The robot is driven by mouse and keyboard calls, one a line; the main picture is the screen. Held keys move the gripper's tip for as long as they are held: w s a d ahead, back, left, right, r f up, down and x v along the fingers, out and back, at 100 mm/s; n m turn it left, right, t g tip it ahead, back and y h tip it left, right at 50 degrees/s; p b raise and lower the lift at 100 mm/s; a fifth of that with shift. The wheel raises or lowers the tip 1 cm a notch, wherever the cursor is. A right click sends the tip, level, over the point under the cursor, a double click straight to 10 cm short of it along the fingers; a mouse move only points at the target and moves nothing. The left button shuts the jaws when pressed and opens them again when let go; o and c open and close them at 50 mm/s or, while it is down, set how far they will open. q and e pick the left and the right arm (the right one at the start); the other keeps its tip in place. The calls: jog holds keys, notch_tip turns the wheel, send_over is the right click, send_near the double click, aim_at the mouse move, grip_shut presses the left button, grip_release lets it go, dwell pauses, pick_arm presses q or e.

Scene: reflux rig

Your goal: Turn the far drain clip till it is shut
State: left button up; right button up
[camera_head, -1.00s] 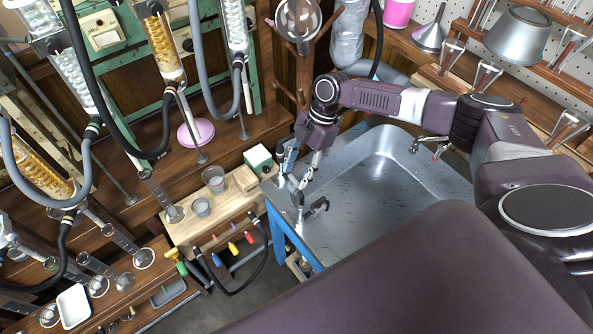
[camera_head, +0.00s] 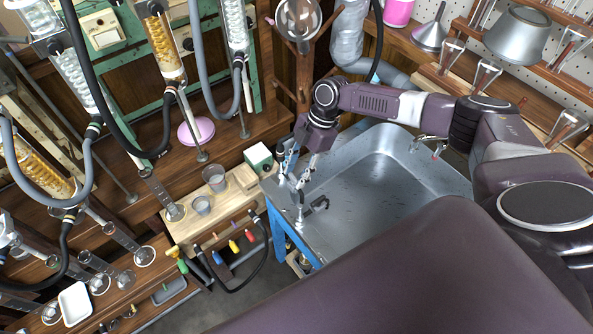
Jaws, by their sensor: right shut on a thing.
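My right gripper (camera_head: 291,181) points down at the left corner of the metal sink (camera_head: 385,210). Its fingers are closed on a small fitting there, which seems to be a drain clip; the fingers hide most of it, so its turn angle cannot be read. Just below the fingertips stands a slim metal post (camera_head: 300,208) with a short dark lever (camera_head: 319,203) pointing right. I cannot make out my left gripper.
A wooden block (camera_head: 195,228) with grey cups (camera_head: 215,178) and a small green-and-white box (camera_head: 258,157) stand left of the sink. Coloured-handled tools (camera_head: 234,246) and a black hose (camera_head: 262,265) lie below. Glass columns and hoses crowd the left.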

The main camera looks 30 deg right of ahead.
jog(key=shift+s+r+m+p, duration=0.1)
jog(key=shift+r+m+p, duration=0.05)
jog(key=shift+m+p, duration=0.4)
jog(key=m+t+h+p, duration=0.1)
jog(key=m+p, duration=0.3)
jog(key=m+t+p, duration=0.1)
jog(key=m+p, duration=0.3)
jog(key=p, duration=0.1)
jog(key=m+t+h+p, duration=0.1)
jog(key=m+t+p, duration=0.1)
jog(key=m+p, duration=0.2)
jog(key=shift+s+a+r+h+p, duration=0.1)
jog(key=shift+s+a+h+p, duration=0.25)
jog(key=shift+p, duration=0.25)
jog(key=m+p, duration=0.1)
jog(key=m, duration=0.1)
jog(key=shift+m+t+h, duration=0.3)
jog(key=shift+m+h, duration=0.05)
jog(key=shift+f+m+h+p, duration=0.25)
jog(key=shift+m+p, duration=0.2)
jog(key=shift+m, duration=0.75)
jog(key=o, duration=0.9)
